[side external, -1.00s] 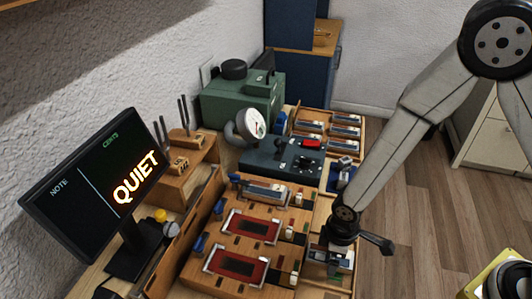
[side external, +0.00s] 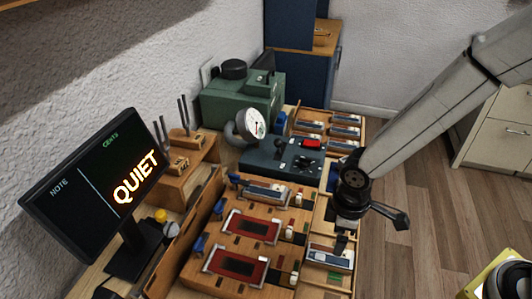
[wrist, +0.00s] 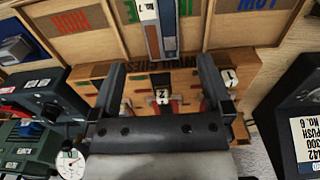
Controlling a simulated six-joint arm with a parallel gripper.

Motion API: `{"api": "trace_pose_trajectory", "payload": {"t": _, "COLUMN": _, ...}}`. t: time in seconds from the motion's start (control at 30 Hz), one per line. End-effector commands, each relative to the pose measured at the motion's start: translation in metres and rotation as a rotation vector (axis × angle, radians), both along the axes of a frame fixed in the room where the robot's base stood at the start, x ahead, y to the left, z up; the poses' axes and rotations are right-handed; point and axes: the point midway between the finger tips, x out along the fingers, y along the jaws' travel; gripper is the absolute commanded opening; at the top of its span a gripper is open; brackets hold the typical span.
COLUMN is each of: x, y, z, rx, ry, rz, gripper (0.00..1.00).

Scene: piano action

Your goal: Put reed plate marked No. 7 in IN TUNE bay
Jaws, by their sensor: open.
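The reed plate marked No. 7 (wrist: 150,28) lies in the middle bay of the wooden sorting tray. Green lettering of the IN TUNE bay (wrist: 187,10) shows on both sides of it, partly hidden by the plate. In the side external view the plate (side external: 329,258) lies near the tray's front end. My gripper (wrist: 158,70) is open and empty, with its fingers apart from the plate. In the side external view my gripper (side external: 341,238) hangs above and just behind the plate.
Red-marked (wrist: 70,22) and blue-marked (wrist: 259,5) bays flank the middle one. A wooden bench with red-framed stations (side external: 252,226) stands alongside. Several reed plates lie in a rack (side external: 345,132) at the back. A monitor (side external: 92,195) reads QUIET. A dial gauge (side external: 252,124) stands behind.

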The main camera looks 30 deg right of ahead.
Motion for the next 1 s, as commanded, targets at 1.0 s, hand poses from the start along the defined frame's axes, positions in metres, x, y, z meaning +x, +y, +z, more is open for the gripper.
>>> {"api": "trace_pose_trajectory", "payload": {"t": 1.0, "x": 0.000, "y": 0.000, "z": 0.035, "rx": 0.000, "ry": 0.000, "rz": 0.000, "gripper": 1.00}}
